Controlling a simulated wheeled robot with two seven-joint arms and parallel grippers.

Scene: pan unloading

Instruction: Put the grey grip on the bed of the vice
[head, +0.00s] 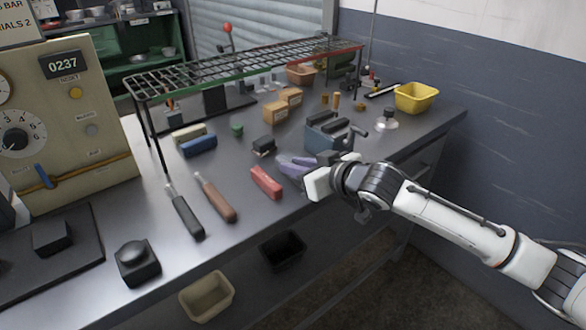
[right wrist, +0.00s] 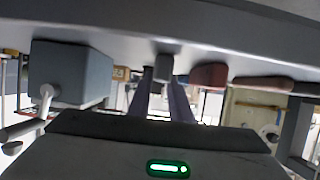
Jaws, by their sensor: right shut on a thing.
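My right gripper (head: 287,163) reaches in from the right, low over the bench near its front edge. Its purple-grey fingers point left. In the right wrist view its fingers converge on a small grey block, which I take to be the grey grip (right wrist: 163,67), and are shut on it. In the head view I cannot separate the grip clearly from the fingers. The blue-grey vice (head: 321,139), with dark jaws on top and a handle at its right, stands just behind the gripper, apart from the grip. It also shows in the right wrist view (right wrist: 70,72). My left gripper is not in view.
A red grip (head: 266,182) lies left of the gripper, with brown (head: 216,198) and black (head: 185,212) handled tools beyond. A small dark block (head: 263,146) sits behind. A wire rack (head: 240,72) spans the bench. A yellow bin (head: 415,97) stands at the back right.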

